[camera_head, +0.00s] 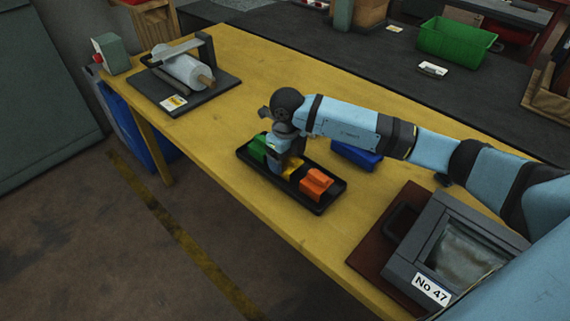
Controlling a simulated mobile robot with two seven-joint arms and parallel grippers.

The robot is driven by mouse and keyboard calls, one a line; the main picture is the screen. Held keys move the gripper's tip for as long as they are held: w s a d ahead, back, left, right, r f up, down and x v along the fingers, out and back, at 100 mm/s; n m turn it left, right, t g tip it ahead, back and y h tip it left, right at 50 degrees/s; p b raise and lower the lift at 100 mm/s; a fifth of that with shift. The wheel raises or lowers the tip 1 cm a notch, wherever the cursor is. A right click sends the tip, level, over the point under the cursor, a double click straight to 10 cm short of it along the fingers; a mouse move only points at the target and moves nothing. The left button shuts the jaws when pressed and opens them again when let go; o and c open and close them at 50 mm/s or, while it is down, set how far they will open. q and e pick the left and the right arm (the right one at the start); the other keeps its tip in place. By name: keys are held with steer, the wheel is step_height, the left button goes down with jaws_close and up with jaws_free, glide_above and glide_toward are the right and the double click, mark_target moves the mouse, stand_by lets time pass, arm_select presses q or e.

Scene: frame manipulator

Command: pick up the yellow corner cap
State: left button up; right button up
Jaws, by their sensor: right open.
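The yellow corner cap (292,168) lies in a black tray (318,208) on the yellow table, between a green cap (258,148) and an orange cap (316,183). Only part of the yellow cap shows; my right gripper and wrist hide the rest. My right gripper (282,168) points down over the tray at the yellow cap, with its jaws open. I cannot tell whether its fingers touch the cap. My left gripper is not in view.
A blue block or bin (356,155) sits behind the tray, partly under my right arm. A grey framed box labelled No 47 (432,290) stands at the right front. The table's front edge runs close to the tray.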

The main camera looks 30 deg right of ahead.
steer(key=shift+f, duration=0.7)
steer(key=shift+c, duration=0.4)
steer(key=c, duration=0.6)
steer(key=shift+r, duration=0.1)
